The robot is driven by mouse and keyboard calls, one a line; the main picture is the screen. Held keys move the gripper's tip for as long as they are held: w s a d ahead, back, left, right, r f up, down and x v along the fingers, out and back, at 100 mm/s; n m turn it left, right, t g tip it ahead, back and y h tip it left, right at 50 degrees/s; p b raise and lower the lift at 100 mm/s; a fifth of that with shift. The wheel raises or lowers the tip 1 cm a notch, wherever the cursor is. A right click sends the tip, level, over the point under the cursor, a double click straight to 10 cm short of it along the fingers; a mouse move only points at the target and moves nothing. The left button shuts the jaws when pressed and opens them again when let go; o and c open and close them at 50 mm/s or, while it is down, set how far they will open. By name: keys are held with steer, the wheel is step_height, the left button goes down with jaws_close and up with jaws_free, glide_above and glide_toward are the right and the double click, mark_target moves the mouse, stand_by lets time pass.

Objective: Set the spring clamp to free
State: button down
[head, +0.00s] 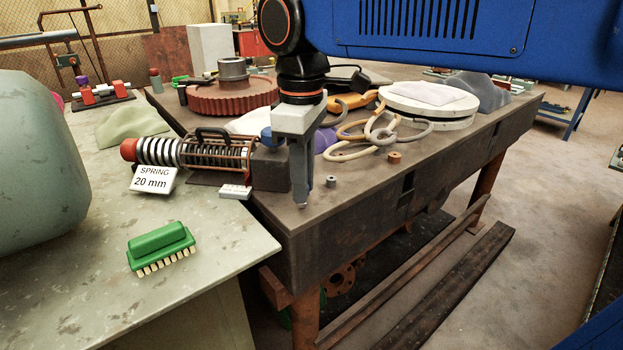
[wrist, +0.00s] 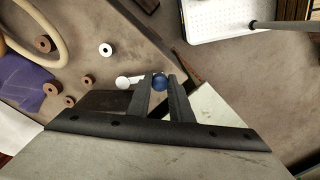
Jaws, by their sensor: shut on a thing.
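The spring clamp (head: 215,152) lies on the bench, a caged coil spring with a red end at left, a dark handle on top and a dark block (head: 271,168) at its right end. A blue knob (head: 266,138) stands by that block, partly hidden by my gripper (head: 293,165). In the wrist view the blue knob (wrist: 160,82) sits between the two fingers of my gripper (wrist: 160,80), which is shut on it. A white card (head: 154,178) in front reads "SPRING 20 mm". The clamp's setting cannot be read.
A green brush (head: 161,246) lies near the front edge, and a large grey-green rounded body (head: 35,165) fills the left. A small white label (head: 235,191) lies before the clamp. Hoses (head: 370,135), a red gear (head: 232,95) and a white disc (head: 430,105) lie behind.

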steer(key=a+m, duration=0.2)
steer(key=m, duration=0.2)
steer(key=shift+w+a+m, duration=0.3)
steer(key=shift+a, duration=0.1)
steer(key=shift+w+a+m, duration=0.4)
steer(key=shift+a+m, duration=0.1)
steer(key=shift+m, duration=0.6)
steer(key=shift+w+a+m, duration=0.35)
steer(key=shift+a+m, duration=0.1)
steer(key=shift+m, duration=0.65)
steer(key=c, duration=1.6)
jaws_free()
step_height(320, 180, up, 18)
steer(key=shift+f, duration=0.25)
